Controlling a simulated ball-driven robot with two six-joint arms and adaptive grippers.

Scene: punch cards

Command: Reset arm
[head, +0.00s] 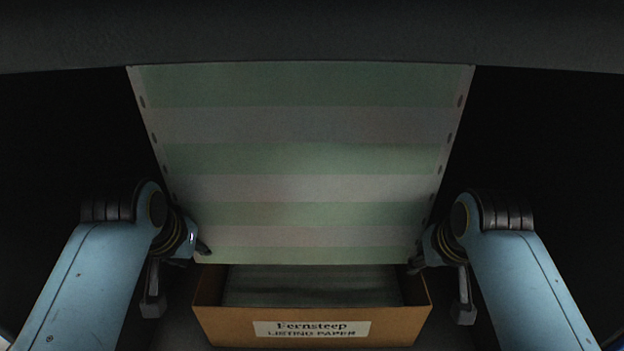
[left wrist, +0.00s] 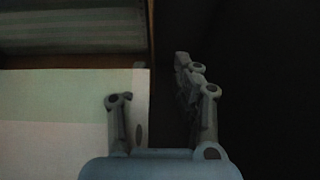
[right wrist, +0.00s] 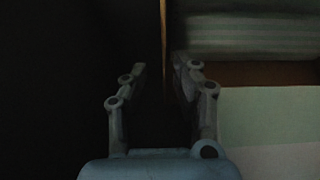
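A wide sheet of green and pale striped listing paper (head: 305,160) with punched side edges spans the middle of the head view, from a dark overhead part down to the box. My left gripper (head: 178,277) is at the sheet's lower left corner, open and empty; one finger overlaps the sheet's edge in view. It also shows open in the left wrist view (left wrist: 152,85). My right gripper (head: 440,288) is at the lower right corner, fingers apart. The right wrist view shows it open and empty (right wrist: 158,78), beside the sheet. I cannot tell whether either finger touches the paper.
A brown cardboard box (head: 215,322) labelled "Fernsteep Listing Paper" stands below the sheet, with striped paper (head: 310,285) inside. A dark panel (head: 310,35) crosses the top. Both sides are dark, with little visible detail.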

